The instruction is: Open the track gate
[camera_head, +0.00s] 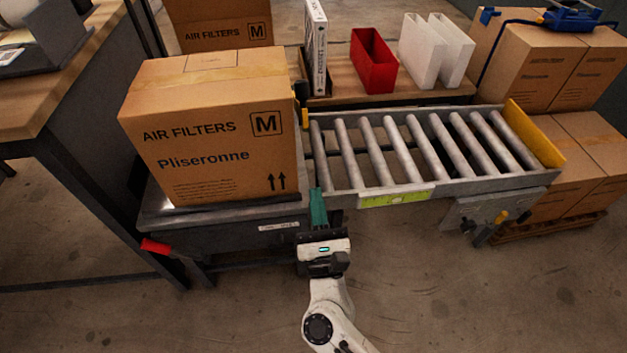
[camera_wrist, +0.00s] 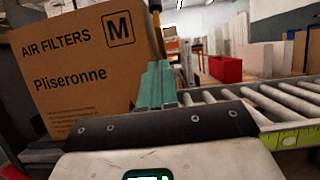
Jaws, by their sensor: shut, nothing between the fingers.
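I cannot tell for sure which part is the track gate. A yellow plate (camera_head: 532,135) stands across the track's right end. My gripper (camera_head: 318,195) has teal fingers, shut and empty, at the front of the gap between the carton's platform and the track. In the wrist view the fingers (camera_wrist: 155,82) point forward beside the carton. Whether they touch anything is unclear.
The carton rests on a dark platform (camera_head: 240,222) with a red handle (camera_head: 155,246). A red bin (camera_head: 373,60) and white holders (camera_head: 436,50) stand on a bench behind the track. Stacked cartons (camera_head: 585,150) are at right. The floor in front is clear.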

